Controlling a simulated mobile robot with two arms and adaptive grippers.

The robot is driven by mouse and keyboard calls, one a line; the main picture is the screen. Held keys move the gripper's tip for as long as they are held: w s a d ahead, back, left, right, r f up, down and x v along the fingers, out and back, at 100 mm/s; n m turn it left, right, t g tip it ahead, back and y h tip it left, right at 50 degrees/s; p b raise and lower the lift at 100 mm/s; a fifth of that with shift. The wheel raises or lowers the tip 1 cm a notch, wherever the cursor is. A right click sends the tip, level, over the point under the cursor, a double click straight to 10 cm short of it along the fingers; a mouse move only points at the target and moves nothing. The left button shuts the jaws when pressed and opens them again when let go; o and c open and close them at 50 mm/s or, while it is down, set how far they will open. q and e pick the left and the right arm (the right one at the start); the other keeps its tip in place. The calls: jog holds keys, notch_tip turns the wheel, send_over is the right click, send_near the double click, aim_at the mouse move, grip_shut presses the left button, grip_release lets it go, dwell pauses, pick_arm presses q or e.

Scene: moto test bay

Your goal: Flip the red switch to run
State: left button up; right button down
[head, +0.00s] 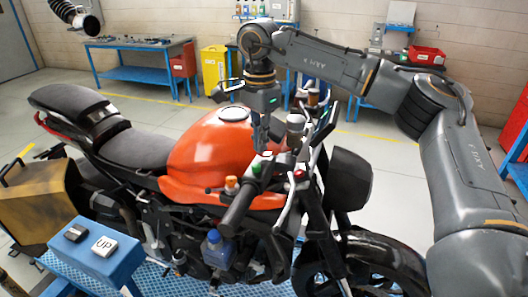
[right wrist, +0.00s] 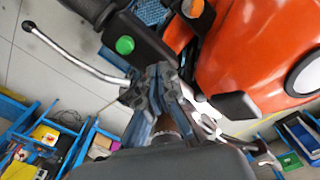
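The motorcycle has an orange tank (head: 210,150) and stands in the middle of the head view. On its near handlebar is a small red switch (head: 299,175), with a green button (head: 256,168) to its left. Whether the red switch is at run cannot be read. My right gripper (head: 263,148) points down over the handlebar area, above and left of the red switch. In the right wrist view its fingers (right wrist: 160,75) are together with nothing visible between them. The green button (right wrist: 125,45) shows up and left of them; the red switch is not visible there.
An orange knob (head: 231,184) sits on the bar beside the tank. A blue box with an "UP" button (head: 103,246) stands front left. Workbenches and a yellow bin (head: 214,70) stand behind, with clear floor between.

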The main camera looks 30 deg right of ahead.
jog(key=shift+s+f, duration=0.1)
jog(key=shift+f, duration=0.3)
jog(key=shift+r, duration=0.15)
jog(key=shift+d+r+p, duration=0.1)
jog(key=shift+r+p, duration=0.65)
jog(key=shift+r, duration=0.2)
jog(key=shift+r+p, duration=1.9)
jog(key=shift+r, duration=0.6)
jog(key=shift+f, duration=0.15)
